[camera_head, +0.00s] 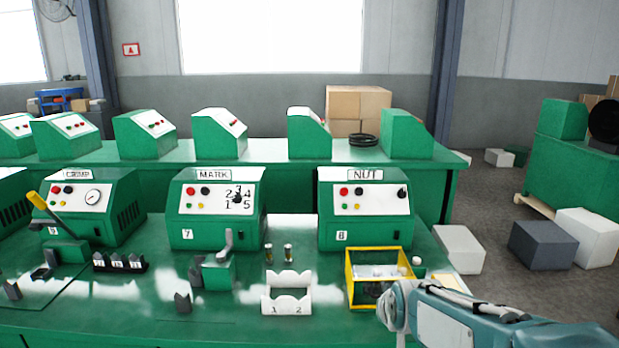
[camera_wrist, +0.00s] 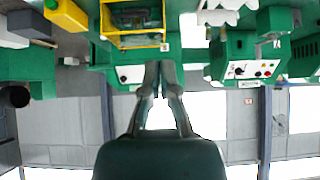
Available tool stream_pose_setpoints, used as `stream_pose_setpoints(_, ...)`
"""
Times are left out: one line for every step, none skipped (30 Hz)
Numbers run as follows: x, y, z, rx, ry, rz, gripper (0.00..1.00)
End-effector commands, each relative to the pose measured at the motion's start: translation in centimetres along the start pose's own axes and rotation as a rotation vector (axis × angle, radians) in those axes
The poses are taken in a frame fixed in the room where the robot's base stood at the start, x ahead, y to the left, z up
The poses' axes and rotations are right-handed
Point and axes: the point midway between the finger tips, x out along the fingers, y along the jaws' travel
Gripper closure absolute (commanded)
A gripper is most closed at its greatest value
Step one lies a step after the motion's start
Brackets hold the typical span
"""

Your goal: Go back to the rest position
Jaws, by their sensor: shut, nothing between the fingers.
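My gripper (camera_wrist: 157,72) shows in the wrist view, its two fingers together at the tips with nothing between them. The wrist view is upside down. In it the gripper points toward the yellow-framed bin (camera_wrist: 135,42), apart from it as far as I can tell. In the head view my arm (camera_head: 450,318) reaches in from the lower right, in front of the bench's right end. The gripper's fingers cannot be made out there. The yellow-framed bin (camera_head: 350,290) stands on the bench just left of my arm, with small parts inside.
The green bench (camera_head: 130,310) carries the CRIMP (camera_head: 95,205), MARK (camera_head: 215,210) and NUT (camera_head: 365,210) machines. A white numbered holder (camera_head: 287,306) and two small upright metal pieces (camera_head: 278,253) stand left of the bin. Blocks (camera_head: 542,245) lie on the floor at right.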

Motion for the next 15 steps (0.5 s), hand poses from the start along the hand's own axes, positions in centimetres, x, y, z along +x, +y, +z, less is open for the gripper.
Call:
stream_pose_setpoints(-2.0,0.1,0.7,0.0,-0.013,0.001,1.0)
stream_pose_setpoints(-3.0,0.1,1.3,0.0,-0.027,0.001,1.0)
stream_pose_setpoints(-4.4,0.1,2.0,0.0,-0.043,0.001,1.0)
stream_pose_setpoints(-5.3,0.1,2.6,0.0,-0.057,0.002,1.0)
stream_pose_setpoints(-6.3,0.2,3.2,0.0,-0.07,0.002,1.0)
stream_pose_setpoints(-7.5,0.2,4.1,0.001,-0.087,0.003,1.0)
stream_pose_setpoints(-8.4,0.2,4.8,0.001,-0.1,0.004,1.0)
stream_pose_setpoints(-9.3,0.2,5.5,0.001,-0.113,0.005,1.0)
stream_pose_setpoints(-10.5,0.3,6.5,0.001,-0.131,0.006,1.0)
stream_pose_setpoints(-11.3,0.3,7.3,0.001,-0.144,0.007,1.0)
stream_pose_setpoints(-12.2,0.3,8.1,0.001,-0.157,0.008,1.0)
stream_pose_setpoints(-13.2,0.4,9.1,0.002,-0.174,0.009,1.0)
stream_pose_setpoints(-14.0,0.4,9.9,0.002,-0.187,0.01,1.0)
stream_pose_setpoints(-14.7,0.4,10.7,0.002,-0.199,0.011,1.0)
stream_pose_setpoints(-15.4,0.4,11.7,0.003,-0.215,0.012,1.0)
